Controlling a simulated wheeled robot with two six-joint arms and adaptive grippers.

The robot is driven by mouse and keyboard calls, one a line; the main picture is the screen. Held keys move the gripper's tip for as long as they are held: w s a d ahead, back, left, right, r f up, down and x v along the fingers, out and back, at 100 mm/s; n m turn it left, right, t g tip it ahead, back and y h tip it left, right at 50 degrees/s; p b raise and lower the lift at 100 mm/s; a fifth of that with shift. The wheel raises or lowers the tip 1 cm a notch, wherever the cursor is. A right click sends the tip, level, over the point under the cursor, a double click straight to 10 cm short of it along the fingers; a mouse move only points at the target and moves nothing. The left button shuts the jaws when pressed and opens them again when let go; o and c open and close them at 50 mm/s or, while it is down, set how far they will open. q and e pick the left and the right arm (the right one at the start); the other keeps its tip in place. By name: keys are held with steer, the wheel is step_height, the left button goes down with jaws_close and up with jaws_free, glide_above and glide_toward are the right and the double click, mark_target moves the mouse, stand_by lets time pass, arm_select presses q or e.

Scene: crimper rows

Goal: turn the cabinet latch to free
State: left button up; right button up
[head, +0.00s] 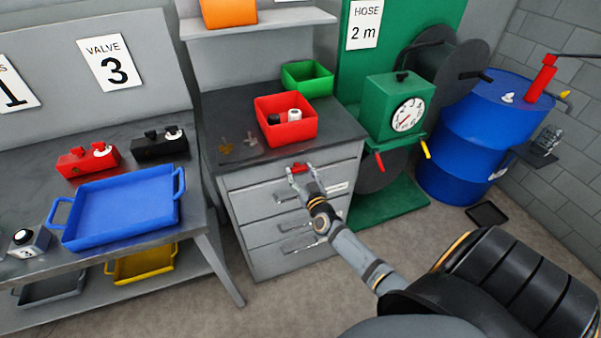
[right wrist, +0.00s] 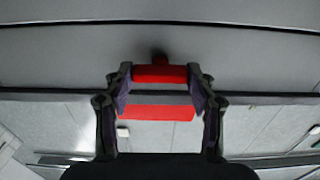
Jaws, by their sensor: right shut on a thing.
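The red cabinet latch (head: 300,167) is on the front of the grey drawer cabinet (head: 238,181), near its top edge. In the right wrist view the latch (right wrist: 160,74) shows as a red bar lying crosswise between the fingertips, with a second red strip below it. My right gripper (head: 299,170) is at the latch, and its two fingers (right wrist: 160,80) are closed on the latch's ends. The fingers hide part of the latch in the head view. My left gripper is not in view.
A red bin (head: 270,131) with small items and a green bin (head: 307,84) stand on the cabinet top. Drawer handles (head: 296,222) stick out below the latch. A blue tray (head: 120,212) is on the left bench. A green gauge stand (head: 388,125) and blue drum (head: 455,155) stand right.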

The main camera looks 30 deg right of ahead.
steer(key=shift+c, duration=0.6)
steer(key=shift+m, duration=0.3)
steer(key=m, duration=1.2)
steer(key=shift+f, duration=0.1)
steer(key=m+b, duration=0.1)
steer(key=m, duration=0.4)
steer(key=shift+m, duration=0.4)
